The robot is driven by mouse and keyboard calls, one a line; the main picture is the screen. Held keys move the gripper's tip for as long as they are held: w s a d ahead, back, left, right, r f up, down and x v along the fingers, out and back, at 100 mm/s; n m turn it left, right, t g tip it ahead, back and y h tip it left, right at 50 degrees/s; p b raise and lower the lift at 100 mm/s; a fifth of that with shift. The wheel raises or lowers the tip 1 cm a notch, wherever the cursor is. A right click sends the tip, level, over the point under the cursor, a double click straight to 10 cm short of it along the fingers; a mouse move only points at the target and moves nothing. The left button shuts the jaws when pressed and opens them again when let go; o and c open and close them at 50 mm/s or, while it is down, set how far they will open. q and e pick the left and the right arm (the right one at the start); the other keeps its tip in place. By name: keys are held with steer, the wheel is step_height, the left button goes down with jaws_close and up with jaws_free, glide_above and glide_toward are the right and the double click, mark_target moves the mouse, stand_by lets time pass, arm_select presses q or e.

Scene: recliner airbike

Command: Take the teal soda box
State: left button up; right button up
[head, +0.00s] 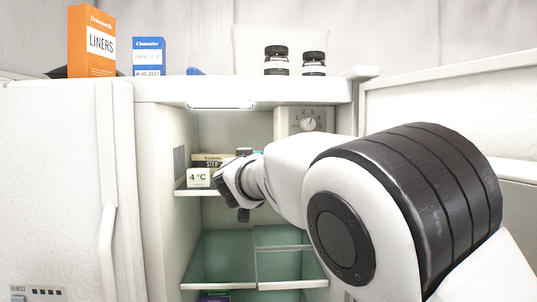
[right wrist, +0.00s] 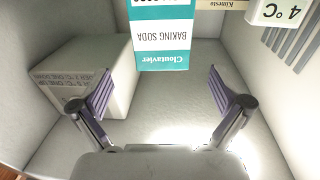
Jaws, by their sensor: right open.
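The teal soda box (right wrist: 161,45), teal and white with upside-down "BAKING SODA" lettering, stands at the top middle of the right wrist view. In the head view only a sliver of teal (head: 257,152) shows behind my right gripper. My right gripper (head: 236,192) reaches into the upper part of the open fridge. In the right wrist view its two purple-padded fingers (right wrist: 160,84) are spread wide and empty. The box lies beyond the fingertips, roughly centred between them, with a gap. My left gripper is not in view.
A "4 °C" sign (head: 198,178) and a tan box (head: 207,160) stand on the same shelf (head: 188,192). Green-tinted shelves lie below. An orange box (head: 91,42) and two jars stand on top.

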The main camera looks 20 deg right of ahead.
steer(key=p+x, duration=0.3)
steer(key=x, duration=0.4)
steer(key=shift+a, duration=0.1)
steer(key=shift+w+f, duration=0.15)
steer(key=shift+w, duration=0.1)
steer(key=shift+s, duration=0.1)
steer(key=c, duration=1.2)
steer(key=shift+c, duration=1.2)
